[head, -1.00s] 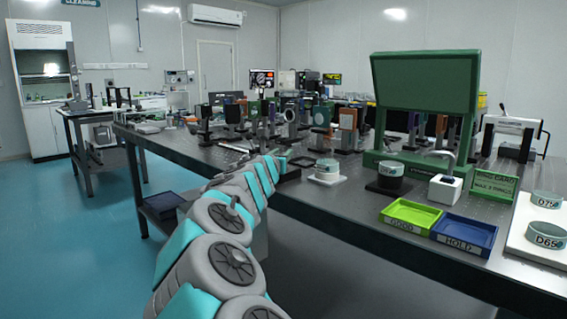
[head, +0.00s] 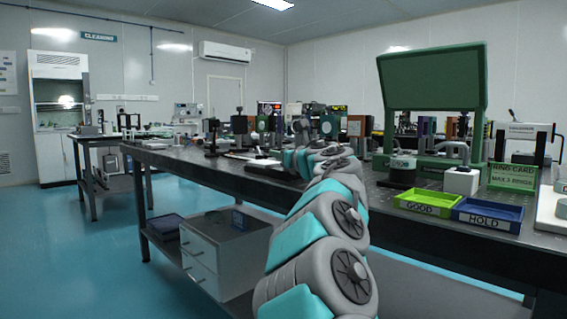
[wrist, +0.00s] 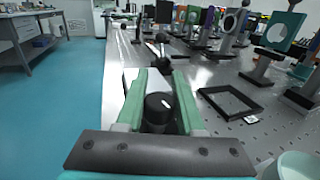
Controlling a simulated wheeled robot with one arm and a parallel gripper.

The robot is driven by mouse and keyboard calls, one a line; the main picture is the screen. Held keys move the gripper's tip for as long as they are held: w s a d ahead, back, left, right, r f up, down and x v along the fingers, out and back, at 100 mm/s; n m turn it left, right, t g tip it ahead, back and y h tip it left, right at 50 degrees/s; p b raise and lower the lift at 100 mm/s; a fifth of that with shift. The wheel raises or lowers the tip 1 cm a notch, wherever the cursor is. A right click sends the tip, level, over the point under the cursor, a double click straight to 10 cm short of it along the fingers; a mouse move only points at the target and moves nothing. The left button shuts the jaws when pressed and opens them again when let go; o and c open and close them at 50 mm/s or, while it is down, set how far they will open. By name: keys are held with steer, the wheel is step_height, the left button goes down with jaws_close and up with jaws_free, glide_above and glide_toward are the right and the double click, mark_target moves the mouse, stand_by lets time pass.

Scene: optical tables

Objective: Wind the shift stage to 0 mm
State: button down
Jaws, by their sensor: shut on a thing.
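In the wrist view, my gripper (wrist: 160,78) has its two green fingers on either side of a black round knob (wrist: 157,104) with a short white mark on top. It is shut on this knob. A pale metal body (wrist: 130,76) shows beside the left finger and seems to belong to the stage, but the fingers hide most of it. No scale or reading is legible. In the head view, my arm reaches over the table's front edge and hides the knob and fingertips.
A pale round piece (wrist: 297,166) is close at lower right. The green GOOD tray (head: 428,204) and blue HOLD tray (head: 487,214) are farther right on the optical table (head: 400,228).

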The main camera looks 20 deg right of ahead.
steer(key=shift+a+n+y, duration=0.15)
steer(key=shift+n+y, duration=0.55)
steer(key=shift+y, duration=0.4)
steer(key=shift+a+r, duration=0.1)
steer(key=c, duration=0.5)
jaws_free()
steer(key=shift+s+d+b, duration=0.15)
steer(key=shift+s+d, duration=0.05)
steer(key=shift+s, duration=1.1)
steer(key=shift+s+d+b, duration=0.15)
steer(key=shift+s+d, duration=0.1)
steer(key=shift+s, duration=1)
steer(key=shift+s+d+b, duration=0.15)
steer(key=shift+s+d, duration=0.05)
steer(key=shift+s, duration=1.1)
